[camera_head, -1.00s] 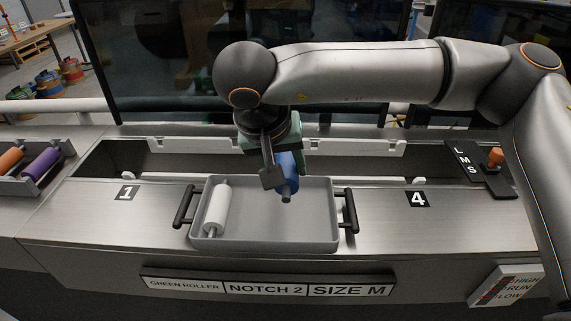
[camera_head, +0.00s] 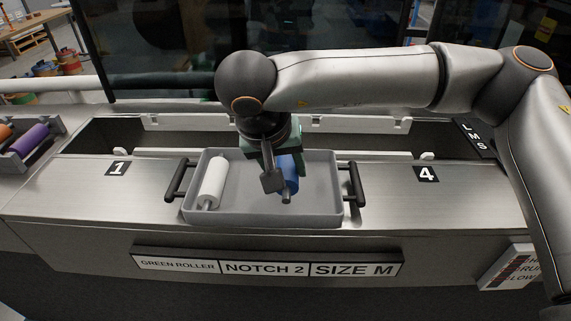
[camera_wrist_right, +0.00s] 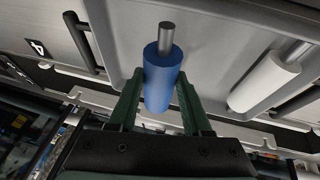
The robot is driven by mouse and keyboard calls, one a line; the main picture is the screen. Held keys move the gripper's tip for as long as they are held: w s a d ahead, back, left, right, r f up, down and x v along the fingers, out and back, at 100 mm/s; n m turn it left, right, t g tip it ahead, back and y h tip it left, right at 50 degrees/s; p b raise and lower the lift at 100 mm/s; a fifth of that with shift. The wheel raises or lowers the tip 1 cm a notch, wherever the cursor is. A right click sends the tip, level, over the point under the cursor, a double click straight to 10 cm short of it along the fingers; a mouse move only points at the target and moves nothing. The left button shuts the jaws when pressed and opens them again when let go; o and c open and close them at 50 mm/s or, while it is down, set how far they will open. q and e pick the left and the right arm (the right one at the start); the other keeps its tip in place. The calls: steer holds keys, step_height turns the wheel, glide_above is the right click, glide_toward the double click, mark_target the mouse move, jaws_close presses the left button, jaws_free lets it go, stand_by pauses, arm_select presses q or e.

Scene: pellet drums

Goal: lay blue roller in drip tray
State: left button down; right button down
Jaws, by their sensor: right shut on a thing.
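The blue roller (camera_head: 290,172) is held in my right gripper (camera_head: 281,170), with its bare metal end pointing toward the front of the tray. In the right wrist view the two green fingers (camera_wrist_right: 160,103) close on either side of the blue roller (camera_wrist_right: 163,78). The grey drip tray (camera_head: 325,180) lies under the gripper, and the roller is over its middle. I cannot tell whether the roller touches the tray floor. A white roller (camera_head: 213,180) lies in the left part of the tray; it also shows in the right wrist view (camera_wrist_right: 262,84). My left gripper is out of view.
The tray has black handles (camera_head: 357,184) at both ends. A white notched rail (camera_head: 355,124) runs behind it. A rack with orange and purple rollers (camera_head: 28,142) stands at the far left. A sign (camera_head: 266,268) is in front.

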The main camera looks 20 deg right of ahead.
steer(key=shift+f, duration=0.15)
steer(key=shift+c, duration=1.3)
jaws_free()
steer(key=v, duration=1.2)
steer(key=shift+r, duration=0.25)
steer(key=shift+a, duration=0.15)
